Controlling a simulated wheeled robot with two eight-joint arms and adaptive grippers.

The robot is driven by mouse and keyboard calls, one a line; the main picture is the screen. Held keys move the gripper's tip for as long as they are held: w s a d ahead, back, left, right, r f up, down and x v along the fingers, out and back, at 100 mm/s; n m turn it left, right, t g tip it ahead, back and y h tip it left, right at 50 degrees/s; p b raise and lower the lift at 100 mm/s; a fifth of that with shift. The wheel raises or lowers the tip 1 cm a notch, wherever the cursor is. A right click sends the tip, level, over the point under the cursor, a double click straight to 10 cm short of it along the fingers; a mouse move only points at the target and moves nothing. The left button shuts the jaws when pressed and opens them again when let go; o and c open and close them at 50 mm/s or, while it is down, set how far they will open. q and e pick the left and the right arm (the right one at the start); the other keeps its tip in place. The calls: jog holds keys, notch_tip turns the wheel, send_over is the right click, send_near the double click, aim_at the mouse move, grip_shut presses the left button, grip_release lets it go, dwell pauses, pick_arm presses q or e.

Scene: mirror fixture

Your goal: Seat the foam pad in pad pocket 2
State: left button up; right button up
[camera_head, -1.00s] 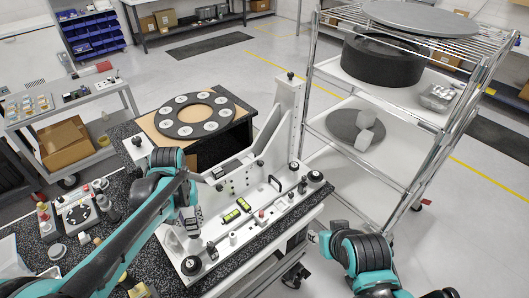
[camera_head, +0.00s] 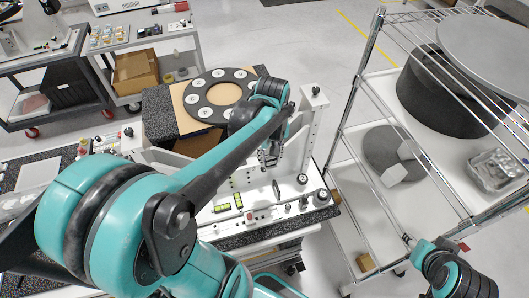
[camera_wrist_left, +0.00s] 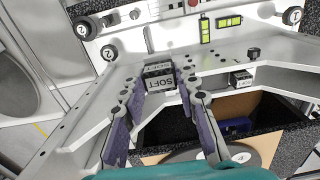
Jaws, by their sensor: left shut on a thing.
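My left gripper (camera_wrist_left: 162,84) is shut on a small dark grey block marked SOFT, the foam pad (camera_wrist_left: 158,72), between its two purple-grey fingers. It is over the white fixture (camera_wrist_left: 80,118), near the inner corner between the upright plate and the front panel. In the head view the left gripper (camera_head: 271,154) is partly hidden behind my arm, and the pad cannot be made out. Whether the pad touches a pocket cannot be told. A similar marked block (camera_wrist_left: 241,78) sits on the fixture to the right. My right gripper (camera_head: 408,240) is low at right, its fingers unclear.
A dark ring with white discs (camera_head: 218,98) lies behind the fixture. Round knobs marked 2 (camera_wrist_left: 109,52) and yellow-green level vials (camera_wrist_left: 206,31) are on the fixture. A wire shelf rack (camera_head: 352,90) stands close on the right. Open floor lies behind.

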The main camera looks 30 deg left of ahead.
pick_arm(q)
send_over(252, 162)
notch_tip(252, 162, down, 6)
jog(key=shift+w+d+r, duration=0.1)
jog(key=shift+w, duration=0.05)
notch_tip(252, 162, down, 3)
jog(key=shift+f+b, duration=0.1)
jog(key=shift+b, duration=0.2)
jog(key=shift+f, duration=0.45)
jog(key=shift+f, duration=0.2)
jog(key=o, duration=1.1)
jog(key=shift+o, duration=0.2)
jog(key=shift+r, duration=0.15)
